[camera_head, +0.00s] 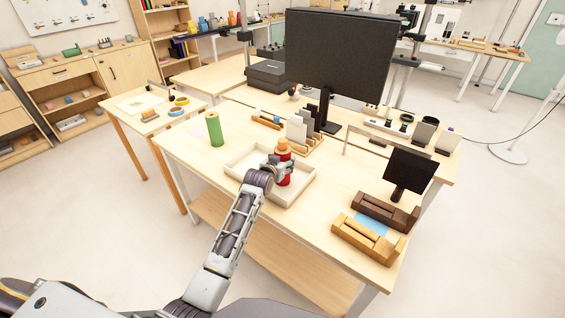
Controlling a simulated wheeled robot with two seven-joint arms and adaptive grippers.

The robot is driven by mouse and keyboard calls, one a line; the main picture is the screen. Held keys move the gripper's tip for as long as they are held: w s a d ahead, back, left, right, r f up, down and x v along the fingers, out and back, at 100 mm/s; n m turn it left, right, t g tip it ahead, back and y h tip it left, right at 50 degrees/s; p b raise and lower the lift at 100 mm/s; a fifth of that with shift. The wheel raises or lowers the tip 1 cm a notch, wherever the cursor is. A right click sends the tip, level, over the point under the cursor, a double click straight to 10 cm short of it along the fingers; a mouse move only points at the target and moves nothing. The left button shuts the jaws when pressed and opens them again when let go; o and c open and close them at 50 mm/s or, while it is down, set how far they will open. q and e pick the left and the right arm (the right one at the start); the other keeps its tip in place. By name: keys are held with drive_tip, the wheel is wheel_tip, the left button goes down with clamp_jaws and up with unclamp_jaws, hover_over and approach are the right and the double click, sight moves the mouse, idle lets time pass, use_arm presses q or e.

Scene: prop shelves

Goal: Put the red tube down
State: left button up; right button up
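The red tube (284,180) stands upright over the shallow pale tray (302,190) on the wooden table, with an orange top (282,143). My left gripper (283,168) reaches in from the front and is shut around the tube's middle, with red showing above and below the fingers. The tube's lower end is over the tray's inside; I cannot tell whether it touches the tray floor. My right gripper is not in view.
A green cylinder (214,129) stands left of the tray. A card rack (300,129) and a large monitor (338,55) are behind it. A small dark screen (409,170) and wooden holders (366,240) are to the right. The table's front left is clear.

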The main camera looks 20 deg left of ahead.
use_arm(q)
drive_tip(key=shift+o, duration=1.4)
drive_tip(key=shift+r, duration=0.15)
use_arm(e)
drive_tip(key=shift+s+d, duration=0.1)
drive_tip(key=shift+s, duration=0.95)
use_arm(q)
drive_tip(key=shift+s, duration=0.15)
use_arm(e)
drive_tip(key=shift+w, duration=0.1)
use_arm(q)
drive_tip(key=v, duration=1.1)
drive_tip(key=shift+s, duration=0.35)
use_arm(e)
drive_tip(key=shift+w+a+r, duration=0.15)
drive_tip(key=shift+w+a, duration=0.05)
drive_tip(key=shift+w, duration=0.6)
use_arm(q)
drive_tip(key=shift+r, duration=0.15)
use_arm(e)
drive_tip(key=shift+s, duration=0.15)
